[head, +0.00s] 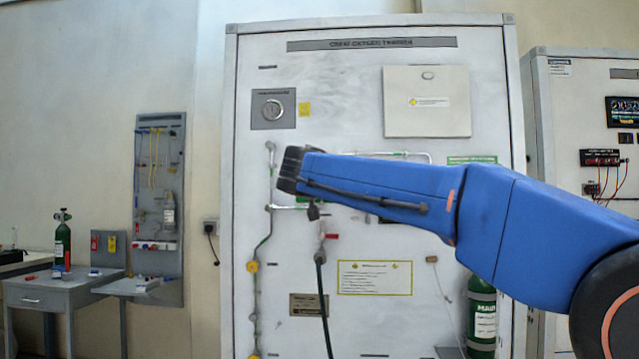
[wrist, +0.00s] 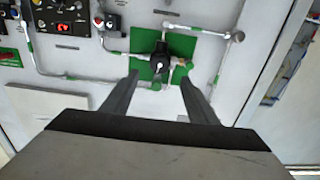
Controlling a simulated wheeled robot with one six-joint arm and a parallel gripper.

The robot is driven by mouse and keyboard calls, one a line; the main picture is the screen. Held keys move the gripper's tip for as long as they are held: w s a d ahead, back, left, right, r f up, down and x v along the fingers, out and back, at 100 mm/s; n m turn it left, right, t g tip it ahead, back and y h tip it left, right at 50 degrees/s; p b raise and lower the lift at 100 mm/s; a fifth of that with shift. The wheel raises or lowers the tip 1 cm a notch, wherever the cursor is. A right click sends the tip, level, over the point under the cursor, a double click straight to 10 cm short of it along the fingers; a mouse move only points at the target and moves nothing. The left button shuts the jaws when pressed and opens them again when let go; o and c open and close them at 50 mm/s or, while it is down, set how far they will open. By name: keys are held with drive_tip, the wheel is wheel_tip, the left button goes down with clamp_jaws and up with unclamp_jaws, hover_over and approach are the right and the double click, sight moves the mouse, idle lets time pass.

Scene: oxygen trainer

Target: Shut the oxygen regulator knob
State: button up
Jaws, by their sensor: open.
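The oxygen regulator knob (wrist: 160,62) is black with a pale mark and sits on a green backing plate (wrist: 205,50) in the wrist view. My gripper (wrist: 160,80) is open, its two dark fingers spread to the left and right of the knob. The fingertips appear just below the knob in the picture; no contact shows, and I cannot tell the depth gap. Nothing is between the jaws nearer the palm except the panel seen behind. In the head view my blue arm reaches across the trainer panel (head: 245,180) and hides the knob.
Pipes run along the panel around the knob, with a brass fitting (wrist: 184,64) close to its right. Small switches and a red button (wrist: 99,22) lie at upper left. A green cylinder (head: 482,315) stands below my arm. A side table (head: 35,295) is far left.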

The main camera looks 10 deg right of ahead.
drive_tip(key=x, duration=0.9)
drive_tip(key=shift+w, duration=0.35)
drive_tip(key=shift+d, duration=0.1)
drive_tip(key=shift+f, duration=0.1)
drive_tip(key=c, duration=1.1)
drive_tip(key=shift+o, duration=0.2)
drive_tip(key=shift+n, duration=1.6)
drive_tip(key=o, duration=1.1)
drive_tip(key=shift+c, duration=0.2)
